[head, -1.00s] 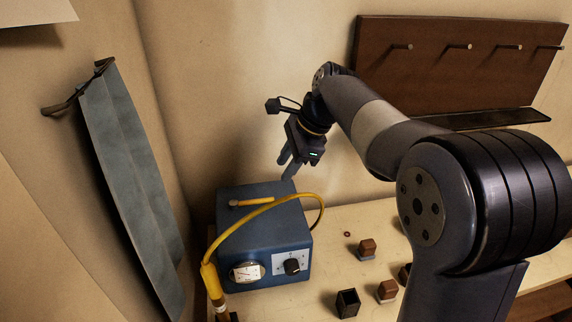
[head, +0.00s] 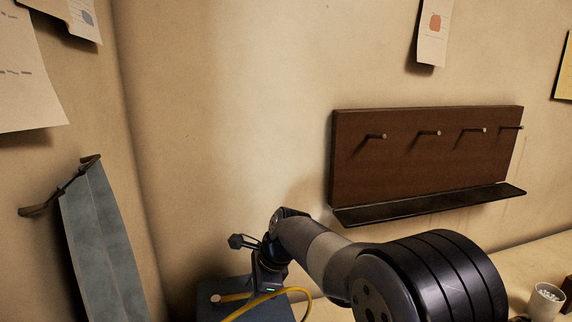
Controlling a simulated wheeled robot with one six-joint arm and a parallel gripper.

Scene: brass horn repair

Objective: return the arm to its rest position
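My arm reaches in from the lower right of the head view, with its dark shoulder in the foreground. My gripper (head: 266,289) hangs at the lower middle, pointing down in front of or over the top of the blue box (head: 209,314). Its fingers are dark and hard to make out against the box, so their opening does not show. I see nothing held in it.
A brown peg board (head: 430,155) with a dark ledge (head: 430,207) hangs behind the arm. A blue-grey cloth (head: 103,240) hangs at left. A white cup (head: 545,300) stands at far right.

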